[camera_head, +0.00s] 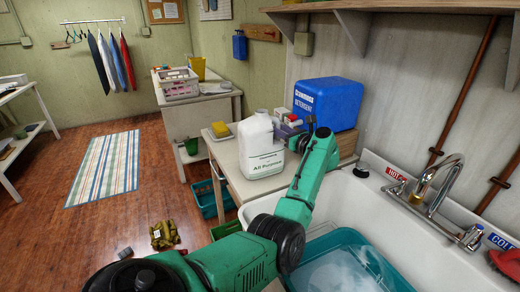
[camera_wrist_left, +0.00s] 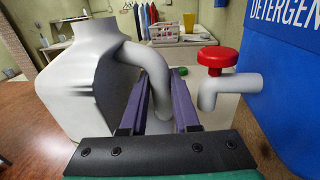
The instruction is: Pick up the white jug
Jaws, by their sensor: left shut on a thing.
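The white jug (camera_head: 262,150), with a green-and-black label, is upright on the small table (camera_head: 228,160) beside the sink. In the left wrist view the jug's body (camera_wrist_left: 65,95) is on the left, and its curved handle runs down between my fingers. My left gripper (camera_wrist_left: 160,95) is shut on that handle. In the head view the left gripper (camera_head: 290,128) is at the jug's right side, partly hidden by my green arm. I cannot tell whether the jug's base touches the table. My right gripper is not in view.
A blue detergent box (camera_head: 328,103) stands close right of the jug. A white spout with a red knob (camera_wrist_left: 218,65) is near my fingers. The sink (camera_head: 405,235) holds a teal basin (camera_head: 345,238). A yellow sponge-like block (camera_head: 220,128) lies behind the jug.

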